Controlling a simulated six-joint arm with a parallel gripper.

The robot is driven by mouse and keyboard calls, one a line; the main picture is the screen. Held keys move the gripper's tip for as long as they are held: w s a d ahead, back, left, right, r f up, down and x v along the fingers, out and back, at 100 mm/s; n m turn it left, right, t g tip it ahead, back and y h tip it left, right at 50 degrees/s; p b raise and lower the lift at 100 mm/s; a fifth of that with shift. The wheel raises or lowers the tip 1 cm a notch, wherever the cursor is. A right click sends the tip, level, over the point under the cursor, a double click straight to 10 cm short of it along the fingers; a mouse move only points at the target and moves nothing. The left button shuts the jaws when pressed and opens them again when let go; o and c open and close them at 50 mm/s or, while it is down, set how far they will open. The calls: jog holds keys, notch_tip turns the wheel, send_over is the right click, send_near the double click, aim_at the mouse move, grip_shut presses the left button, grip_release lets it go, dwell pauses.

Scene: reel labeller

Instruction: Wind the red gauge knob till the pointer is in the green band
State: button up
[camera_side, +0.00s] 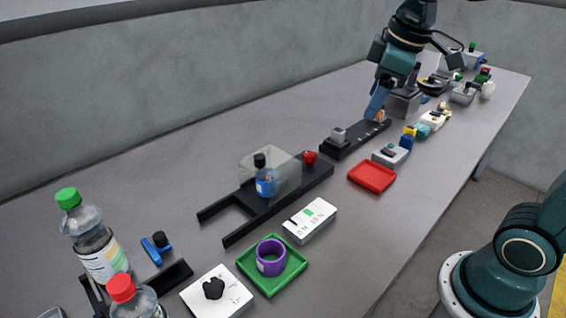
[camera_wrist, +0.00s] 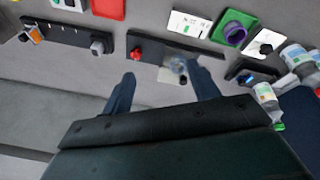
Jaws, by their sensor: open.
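The red knob (camera_side: 310,157) sits at the right part of a black fixture (camera_side: 285,197); it also shows in the wrist view (camera_wrist: 135,53). A white gauge panel (camera_side: 322,222) with numbers and a small green patch lies in front of the fixture; the wrist view shows it too (camera_wrist: 190,24). A small dark mark is left of the green, but I cannot tell for sure that it is the pointer. My gripper (camera_wrist: 165,88) is open and empty, its fingers apart. In the side view my gripper (camera_side: 377,103) is beyond the knob, over the far black rail.
The far rail (camera_side: 358,139) carries small blocks. A red tray (camera_side: 372,176) and green tray (camera_side: 268,287) with a purple ring (camera_side: 271,258) lie in front. Bottles stand at left.

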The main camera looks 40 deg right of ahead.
jog(key=w+d+f+n+g, duration=0.1)
jog(key=w+d+f+n, duration=0.1)
jog(key=w, duration=0.4)
jog(key=w+d+f+n+g, duration=0.1)
jog(key=w+n, duration=0.1)
jog(key=w, duration=0.3)
jog(key=n+g, duration=0.1)
jog(key=n, duration=0.3)
send_over(310, 154)
notch_tip(310, 154, down, 8)
jog(key=f, duration=0.1)
jog(key=shift+s+r, duration=0.1)
jog(key=shift+r, duration=0.15)
notch_tip(310, 154, down, 14)
jog(key=shift+r, duration=0.1)
jog(key=shift+c, duration=0.4)
jog(key=c, duration=0.9)
